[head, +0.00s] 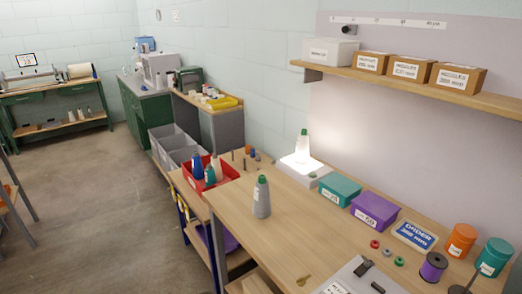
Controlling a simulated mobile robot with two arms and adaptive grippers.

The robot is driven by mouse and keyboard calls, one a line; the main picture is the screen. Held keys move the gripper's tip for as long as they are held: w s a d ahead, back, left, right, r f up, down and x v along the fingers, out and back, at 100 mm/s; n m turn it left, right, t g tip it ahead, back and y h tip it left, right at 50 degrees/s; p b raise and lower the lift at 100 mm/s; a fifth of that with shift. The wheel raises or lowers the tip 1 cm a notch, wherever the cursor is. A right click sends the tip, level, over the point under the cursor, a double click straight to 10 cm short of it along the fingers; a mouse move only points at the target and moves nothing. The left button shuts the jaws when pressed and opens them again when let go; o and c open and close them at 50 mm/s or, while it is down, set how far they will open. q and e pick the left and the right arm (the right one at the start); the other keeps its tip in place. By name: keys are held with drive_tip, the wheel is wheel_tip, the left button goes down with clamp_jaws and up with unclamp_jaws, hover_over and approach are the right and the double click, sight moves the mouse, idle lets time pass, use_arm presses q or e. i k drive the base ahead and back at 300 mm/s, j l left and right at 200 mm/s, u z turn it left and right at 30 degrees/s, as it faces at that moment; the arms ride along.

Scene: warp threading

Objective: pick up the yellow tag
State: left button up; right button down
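A small yellowish-brown flat piece (304,280) lies on the wooden workbench (275,250), near its front left edge. It may be the yellow tag, but it is too small to be sure. No other clearly yellow tag shows on the bench. Neither of my grippers is in the view.
A grey bottle with a green cap (262,197) stands on the bench's left part. A teal box (339,190), a purple box (375,210), spools and a grey board (360,278) occupy the back and right. A shelf (390,80) overhangs. The bench's middle is clear.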

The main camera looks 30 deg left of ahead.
sight(181, 204)
drive_tip(key=u, duration=1.55)
drive_tip(key=i+j+u, duration=0.45)
drive_tip(key=i, duration=0.6)
drive_tip(key=i+u, duration=0.4)
drive_tip(key=i, duration=0.55)
drive_tip(key=i+j+z, duration=0.1)
drive_tip(key=i+z, duration=0.25)
drive_tip(key=i+j+z, duration=0.2)
drive_tip(key=i+z, duration=0.15)
drive_tip(key=i, duration=0.2)
drive_tip(key=i+j+z, duration=0.35)
drive_tip(key=i, duration=0.1)
